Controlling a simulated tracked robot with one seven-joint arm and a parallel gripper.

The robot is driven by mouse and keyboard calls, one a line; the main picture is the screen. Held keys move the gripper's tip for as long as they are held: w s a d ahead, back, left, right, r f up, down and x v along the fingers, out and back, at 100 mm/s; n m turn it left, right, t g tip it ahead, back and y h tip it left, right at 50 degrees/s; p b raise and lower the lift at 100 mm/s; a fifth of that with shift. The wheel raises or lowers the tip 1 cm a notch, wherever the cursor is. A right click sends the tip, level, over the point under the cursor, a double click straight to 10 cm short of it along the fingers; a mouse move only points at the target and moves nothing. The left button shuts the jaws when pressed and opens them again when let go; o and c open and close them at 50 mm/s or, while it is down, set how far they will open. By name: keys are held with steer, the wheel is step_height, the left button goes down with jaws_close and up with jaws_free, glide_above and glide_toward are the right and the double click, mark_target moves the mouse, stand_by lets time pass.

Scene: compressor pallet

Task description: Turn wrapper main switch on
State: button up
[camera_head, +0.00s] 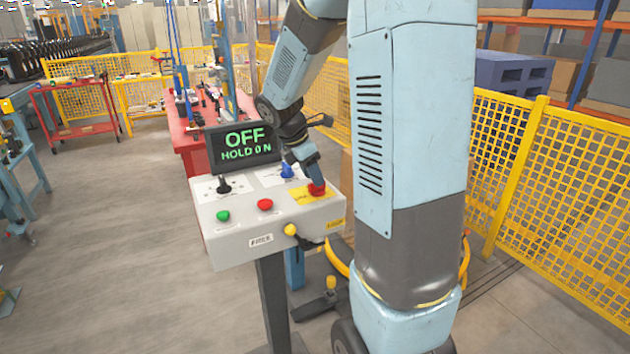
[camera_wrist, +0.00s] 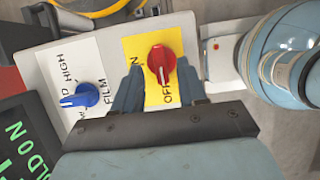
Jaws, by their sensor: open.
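The wrapper main switch is a red rotary knob (camera_head: 317,188) on a yellow plate at the right of the grey control box (camera_head: 262,240). In the wrist view the red knob (camera_wrist: 161,63) sits on the yellow plate (camera_wrist: 135,47), its pale mark pointing down toward the OFF lettering. My gripper (camera_head: 309,174) is over the knob. In the wrist view my gripper (camera_wrist: 159,68) is open, one finger on each side of the knob; contact cannot be told. The display (camera_head: 244,146) reads OFF and HOLD ON in green.
A blue knob (camera_wrist: 85,95) on a white plate sits close left of my fingers in the wrist view. The box also bears a black knob (camera_head: 223,184), green button (camera_head: 223,216), red button (camera_head: 265,205) and yellow button (camera_head: 291,230). Yellow fencing (camera_head: 560,200) stands at the right.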

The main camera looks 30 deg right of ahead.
steer(key=shift+x, duration=1.35)
jaws_close()
